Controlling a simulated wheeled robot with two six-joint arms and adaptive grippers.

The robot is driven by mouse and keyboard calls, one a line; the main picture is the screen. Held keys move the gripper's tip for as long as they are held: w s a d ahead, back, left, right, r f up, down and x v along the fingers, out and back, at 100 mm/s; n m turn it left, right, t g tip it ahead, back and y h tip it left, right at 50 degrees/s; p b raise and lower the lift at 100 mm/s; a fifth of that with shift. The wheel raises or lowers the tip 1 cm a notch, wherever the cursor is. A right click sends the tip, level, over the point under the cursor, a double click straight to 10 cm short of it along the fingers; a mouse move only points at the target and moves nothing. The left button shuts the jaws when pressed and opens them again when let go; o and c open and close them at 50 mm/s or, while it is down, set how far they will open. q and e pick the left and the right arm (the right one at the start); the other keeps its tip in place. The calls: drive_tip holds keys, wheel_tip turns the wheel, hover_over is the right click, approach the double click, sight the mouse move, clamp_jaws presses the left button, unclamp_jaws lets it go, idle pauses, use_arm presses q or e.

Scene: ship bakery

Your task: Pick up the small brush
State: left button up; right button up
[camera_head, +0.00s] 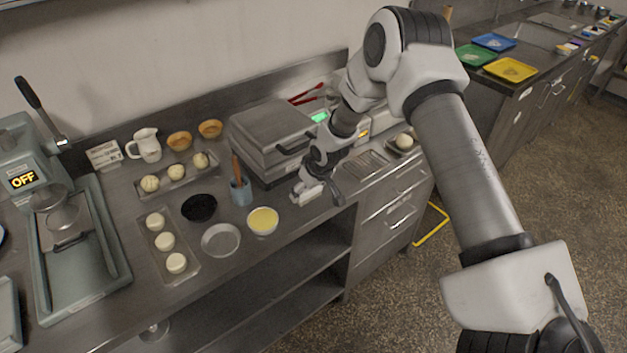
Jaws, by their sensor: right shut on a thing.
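A wooden handle (236,167) stands upright in a small blue cup (241,193) on the steel counter; its lower end is hidden in the cup, so I cannot tell whether it is a brush. My right gripper (318,193) is over the counter's front edge, to the right of the cup and apart from it. It is shut on a small pale thing (308,193), too small to identify clearly. My left gripper is not in view.
A closed press (272,133) stands behind the cup. Dough balls lie on trays to the left. An open shelf (300,262) is below the counter.

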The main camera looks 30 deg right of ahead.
use_arm(q)
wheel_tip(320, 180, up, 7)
drive_tip(key=p, duration=0.5)
use_arm(e)
drive_tip(key=shift+s+a+r, duration=0.3)
drive_tip(key=shift+a, duration=0.3)
drive_tip(key=shift+s+a+r, duration=0.3)
drive_tip(key=shift+a, duration=0.25)
drive_tip(key=s+a+b, duration=0.1)
drive_tip(key=a, duration=0.2)
drive_tip(key=s+a+b, duration=0.1)
drive_tip(key=a, duration=0.2)
drive_tip(key=s+a+b, duration=0.1)
drive_tip(key=s+a, duration=0.1)
drive_tip(key=a, duration=0.1)
drive_tip(key=shift+f+b, duration=0.1)
drive_tip(key=shift+b, duration=0.3)
drive_tip(key=shift+s+a, duration=0.15)
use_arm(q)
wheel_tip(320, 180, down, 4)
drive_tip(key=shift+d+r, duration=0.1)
